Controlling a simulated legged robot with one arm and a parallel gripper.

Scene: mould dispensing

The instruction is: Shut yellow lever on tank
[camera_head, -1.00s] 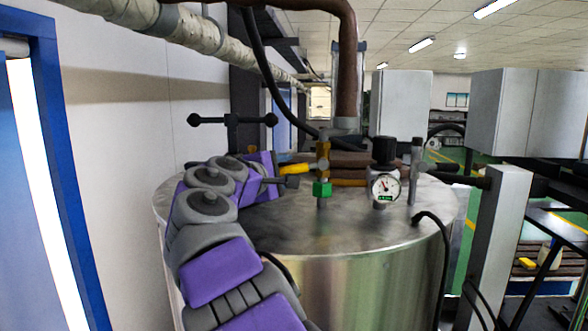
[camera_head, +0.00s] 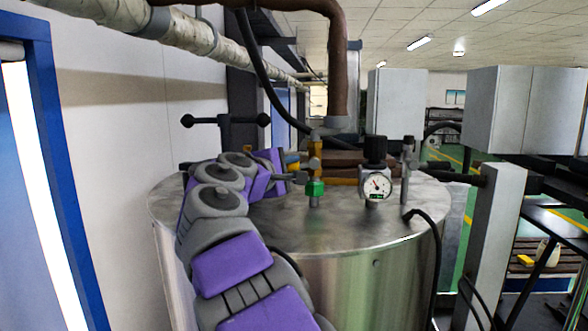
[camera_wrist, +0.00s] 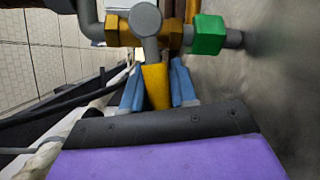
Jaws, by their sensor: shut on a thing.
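The steel tank (camera_head: 345,265) stands in front of me. A brass valve (camera_head: 315,152) with a green fitting (camera_head: 316,188) rises from its lid. In the wrist view the brass valve (camera_wrist: 178,36) and green fitting (camera_wrist: 209,34) lie just beyond my fingertips. The yellow lever (camera_wrist: 156,86) runs from the valve back between my two blue fingers. My gripper (camera_wrist: 157,78) is shut on it. In the head view my gripper (camera_head: 296,177) is beside the valve's left side, and most of the lever is hidden behind it.
A pressure gauge (camera_head: 377,186) stands right of the valve on the lid. A brown pipe (camera_head: 338,70) and a black hose (camera_head: 268,85) hang behind. The lid's front is clear.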

